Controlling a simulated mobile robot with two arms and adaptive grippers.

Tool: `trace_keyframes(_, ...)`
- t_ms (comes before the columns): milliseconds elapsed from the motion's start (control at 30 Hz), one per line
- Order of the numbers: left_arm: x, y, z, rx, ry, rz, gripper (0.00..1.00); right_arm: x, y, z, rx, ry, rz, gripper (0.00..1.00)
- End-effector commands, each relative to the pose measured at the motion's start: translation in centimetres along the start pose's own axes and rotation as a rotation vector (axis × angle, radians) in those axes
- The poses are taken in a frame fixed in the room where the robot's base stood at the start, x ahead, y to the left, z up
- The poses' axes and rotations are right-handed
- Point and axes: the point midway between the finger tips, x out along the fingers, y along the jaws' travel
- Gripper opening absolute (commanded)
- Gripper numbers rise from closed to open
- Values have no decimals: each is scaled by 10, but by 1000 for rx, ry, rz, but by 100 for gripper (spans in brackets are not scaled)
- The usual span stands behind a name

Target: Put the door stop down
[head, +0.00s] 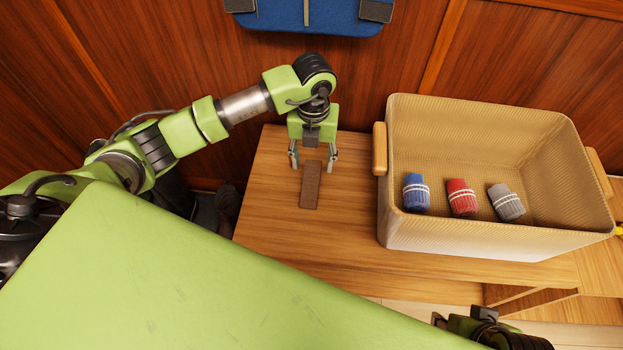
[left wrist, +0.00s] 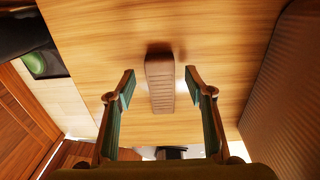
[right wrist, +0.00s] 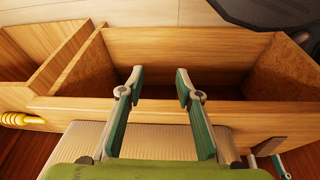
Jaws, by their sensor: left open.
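The door stop, a brown ribbed block (head: 311,187), lies on the wooden bench top (head: 275,222), left of the woven basket. It also shows in the left wrist view (left wrist: 160,85), between the fingers. My left gripper (head: 313,158) is open above the bench, at the back end of the door stop. In the left wrist view its fingers (left wrist: 159,78) stand apart on either side, with a gap to the door stop on both sides. My right gripper (right wrist: 158,76) is open and empty in the right wrist view, above an open wooden compartment (right wrist: 190,50).
The woven basket (head: 480,240) with wooden handles stands on the right of the bench. It holds blue (head: 416,193), red (head: 461,197) and grey (head: 506,202) rolls. A wood-panelled wall (head: 200,60) and a blue padded item (head: 330,15) are behind. Bare bench surrounds the door stop.

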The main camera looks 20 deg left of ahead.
Motion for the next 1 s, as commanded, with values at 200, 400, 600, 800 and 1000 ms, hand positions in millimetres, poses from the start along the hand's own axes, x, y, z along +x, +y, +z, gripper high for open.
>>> trace_keyframes(200, 21, 0, 0, 0, 1, 0, 49, 5, -3, -32, -4, 125, -6, 32)
trace_keyframes(400, 23, -1, 0, 1, 0, -1, 49, 4, -4, -38, -5, 146, -7, 32)
trace_keyframes(600, 23, 0, 0, 1, 0, -1, 25, 4, -4, -37, -5, 144, -7, 32)
trace_keyframes(800, 22, 0, 0, 1, 0, -1, 3, 4, -4, -37, -5, 143, -6, 32)
trace_keyframes(1000, 22, 0, 0, 1, -1, -1, 3, 4, -3, -37, -4, 143, -6, 32)
